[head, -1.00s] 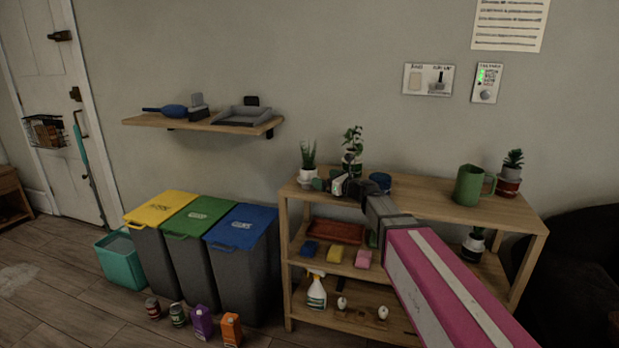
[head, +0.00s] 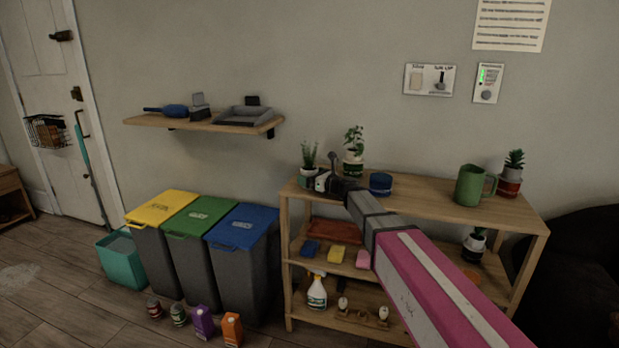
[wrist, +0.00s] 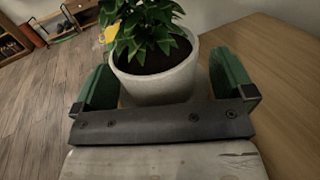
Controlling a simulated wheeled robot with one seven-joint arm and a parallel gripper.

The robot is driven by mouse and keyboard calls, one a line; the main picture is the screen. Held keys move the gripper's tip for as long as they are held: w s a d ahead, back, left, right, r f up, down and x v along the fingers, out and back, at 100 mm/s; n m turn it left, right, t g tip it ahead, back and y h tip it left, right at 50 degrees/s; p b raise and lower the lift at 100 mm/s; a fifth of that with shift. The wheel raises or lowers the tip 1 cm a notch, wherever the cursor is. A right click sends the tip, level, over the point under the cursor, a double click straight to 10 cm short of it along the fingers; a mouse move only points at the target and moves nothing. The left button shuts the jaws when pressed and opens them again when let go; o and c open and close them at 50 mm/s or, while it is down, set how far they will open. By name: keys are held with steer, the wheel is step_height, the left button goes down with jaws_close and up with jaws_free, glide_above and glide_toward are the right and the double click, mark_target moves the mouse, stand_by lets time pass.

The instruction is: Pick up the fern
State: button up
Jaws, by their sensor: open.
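The potted plant I take to be the fern (head: 309,154) stands at the left end of the wooden shelf unit's top. In the wrist view it is a leafy green plant (wrist: 150,22) in a pale pot (wrist: 155,84). My gripper (head: 313,181) is at the pot, low over the shelf top, and hides most of the pot in the head view. In the wrist view my gripper (wrist: 163,78) is open, with one green finger on each side of the pot. Whether either finger touches the pot, I cannot tell.
Another leafy plant (head: 354,141) stands close behind my gripper, and a blue container (head: 381,183) is just right of it. A green mug (head: 471,185) and a succulent (head: 514,162) stand at the right end. Lidded bins (head: 249,227) stand left of the shelf unit (head: 430,194).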

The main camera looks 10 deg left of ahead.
steer(key=c, duration=0.4)
steer(key=shift+o, duration=0.2)
steer(key=shift+r, duration=0.15)
